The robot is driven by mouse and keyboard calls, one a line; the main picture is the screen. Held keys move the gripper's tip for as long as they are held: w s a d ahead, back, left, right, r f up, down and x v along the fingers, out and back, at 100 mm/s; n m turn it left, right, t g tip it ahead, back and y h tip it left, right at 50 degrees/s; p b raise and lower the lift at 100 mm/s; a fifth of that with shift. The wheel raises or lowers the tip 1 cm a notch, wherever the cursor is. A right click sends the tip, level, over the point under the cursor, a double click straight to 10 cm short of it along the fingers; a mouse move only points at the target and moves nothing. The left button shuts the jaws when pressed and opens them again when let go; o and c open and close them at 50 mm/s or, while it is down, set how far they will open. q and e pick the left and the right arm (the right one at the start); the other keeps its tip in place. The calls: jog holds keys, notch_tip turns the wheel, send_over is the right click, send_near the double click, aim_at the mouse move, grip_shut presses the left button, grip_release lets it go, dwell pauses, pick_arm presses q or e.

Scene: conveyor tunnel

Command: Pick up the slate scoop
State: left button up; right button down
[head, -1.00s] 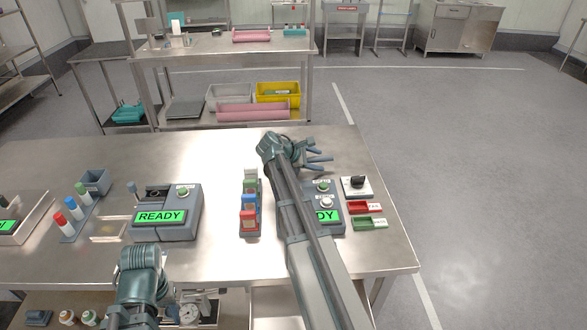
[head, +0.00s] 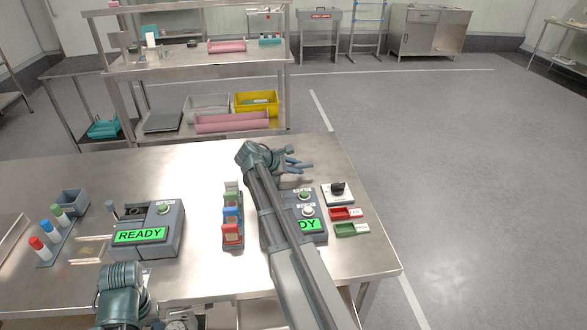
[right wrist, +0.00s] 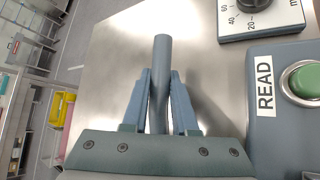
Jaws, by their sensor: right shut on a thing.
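My right gripper (head: 298,163) reaches over the far right part of the steel table, behind the right grey station. In the right wrist view its blue-grey fingers (right wrist: 161,95) are shut on a slate-grey rod (right wrist: 162,65), which sticks out past the fingertips. The rod looks like the handle of the slate scoop; I cannot make out a scoop bowl. Part of my left arm shows at the bottom left of the head view, but its gripper is not visible.
The right grey station (head: 316,226) is partly behind my right arm. A dial box (head: 338,194), a red tray (head: 345,213) and a green tray (head: 351,230) lie to its right. A rack of coloured blocks (head: 232,238) and the left READY station (head: 165,240) stand to the left.

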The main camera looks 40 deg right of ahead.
notch_tip(320, 180, up, 9)
jog(key=p, duration=0.8)
jog(key=shift+r+p, duration=0.15)
jog(key=shift+p, duration=0.2)
jog(key=c, duration=1.2)
grip_release()
grip_shut()
